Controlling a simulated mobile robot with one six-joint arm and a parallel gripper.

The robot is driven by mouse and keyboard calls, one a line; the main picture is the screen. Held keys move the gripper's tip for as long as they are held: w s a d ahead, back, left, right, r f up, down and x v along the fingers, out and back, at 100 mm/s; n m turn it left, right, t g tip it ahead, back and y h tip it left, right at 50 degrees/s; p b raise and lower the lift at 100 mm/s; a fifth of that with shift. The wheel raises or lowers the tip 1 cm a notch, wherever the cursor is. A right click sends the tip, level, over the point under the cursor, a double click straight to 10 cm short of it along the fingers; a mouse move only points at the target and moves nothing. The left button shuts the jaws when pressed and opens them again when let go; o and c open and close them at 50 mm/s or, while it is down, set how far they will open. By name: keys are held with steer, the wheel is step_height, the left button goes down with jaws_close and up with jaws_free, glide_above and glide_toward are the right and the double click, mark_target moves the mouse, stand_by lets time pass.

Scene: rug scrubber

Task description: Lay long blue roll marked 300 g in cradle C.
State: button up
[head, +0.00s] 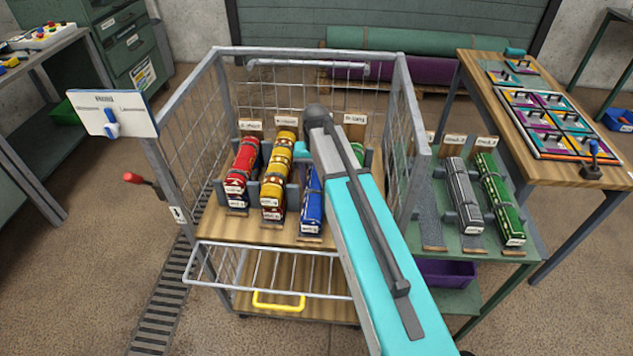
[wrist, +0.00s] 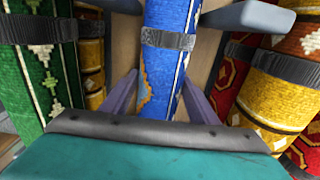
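A long blue roll (head: 311,201) with dark straps lies on the wooden deck of the wire cart, right of a yellow roll. Its tag is too small to read. In the wrist view the blue roll (wrist: 164,72) runs between the two fingers of my gripper (wrist: 160,80), which stand apart on either side of it. Contact cannot be made out. In the head view my arm hides most of the gripper. The cradles on the green side table (head: 410,236) have small signs I cannot read surely; the leftmost place (head: 431,205) looks empty.
A red roll (head: 242,165), a yellow roll (head: 275,175) and a partly hidden green roll (wrist: 40,70) flank the blue one. The side table holds a grey roll (head: 464,195) and a green roll (head: 500,200). The cart's mesh side (head: 406,125) stands between cart and table.

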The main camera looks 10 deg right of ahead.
mark_target(316, 176)
steer(key=shift+o, duration=1.2)
steer(key=shift+r, duration=0.1)
steer(key=shift+r+b, duration=0.6)
steer(key=shift+r, duration=5.45)
steer(key=shift+r, duration=0.15)
